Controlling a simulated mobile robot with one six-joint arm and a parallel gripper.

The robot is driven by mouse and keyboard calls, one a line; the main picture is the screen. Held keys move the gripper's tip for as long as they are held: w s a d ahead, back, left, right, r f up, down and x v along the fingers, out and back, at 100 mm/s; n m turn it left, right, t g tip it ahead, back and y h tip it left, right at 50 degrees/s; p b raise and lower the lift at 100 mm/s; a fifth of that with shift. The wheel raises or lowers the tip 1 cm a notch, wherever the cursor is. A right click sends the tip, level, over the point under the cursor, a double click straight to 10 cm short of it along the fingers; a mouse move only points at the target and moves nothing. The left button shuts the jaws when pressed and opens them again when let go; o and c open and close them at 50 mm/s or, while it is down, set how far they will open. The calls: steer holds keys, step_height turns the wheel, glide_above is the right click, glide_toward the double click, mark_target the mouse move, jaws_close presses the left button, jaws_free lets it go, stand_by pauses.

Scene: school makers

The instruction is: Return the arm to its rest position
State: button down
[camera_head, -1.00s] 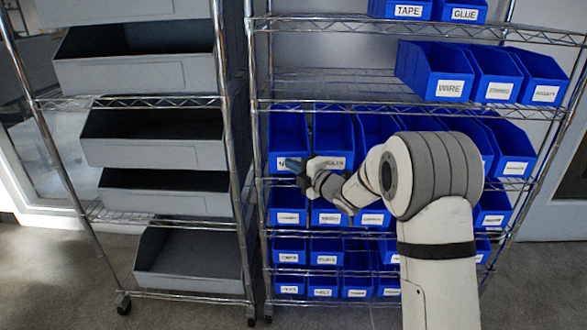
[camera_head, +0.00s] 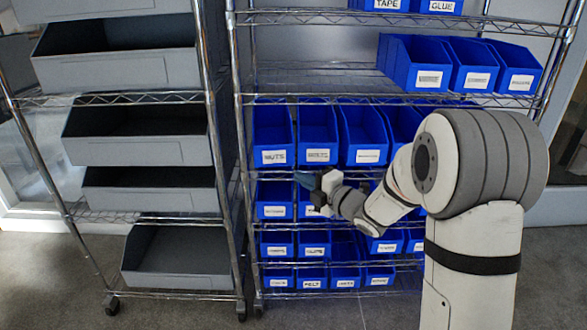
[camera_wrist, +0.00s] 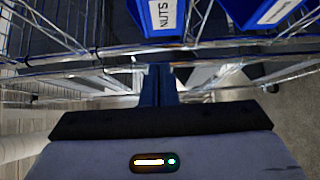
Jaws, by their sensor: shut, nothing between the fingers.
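My gripper (camera_head: 306,180) is at the end of my white and grey arm, in front of the blue-bin rack. In the head view it sits just below the row with the NUTS bin (camera_head: 273,138) and BOLTS bin (camera_head: 318,135), and covers part of a bin in the row below. In the wrist view my gripper (camera_wrist: 158,85) shows its blue fingers together with nothing between them. The NUTS bin also shows at the top of the wrist view (camera_wrist: 166,16). My arm is bent, with its forearm reaching left toward the rack.
The wire rack's shelf edge (camera_head: 350,101) and several blue bins are close behind my gripper. A second rack with grey bins (camera_head: 180,258) stands to the left. Grey floor (camera_head: 60,280) is open at the lower left.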

steer(key=s+d+r+m+h+p, duration=0.3)
steer(key=d+r+m+h+p, duration=0.3)
steer(key=d+r+m+p, duration=0.15)
steer(key=s+d+r+m+h+p, duration=0.3)
steer(key=d+r+m+h+p, duration=0.35)
steer(key=r+p, duration=0.2)
steer(key=s+d+r+m+g+p, duration=0.1)
steer(key=s+r+m+g+p, duration=0.2)
steer(key=s, duration=0.5)
steer(key=s+d+r+m+g+h+p, duration=0.1)
steer(key=s+r+m+g+p, duration=0.2)
steer(key=s+m+p, duration=0.3)
steer(key=s+d+r+m+g+p, duration=0.2)
steer(key=s+r+m+g+p, duration=0.1)
steer(key=s, duration=0.9)
steer(key=shift+s+r+m+p, duration=0.15)
steer(key=shift+r+m+p, duration=0.5)
steer(key=shift+m, duration=0.25)
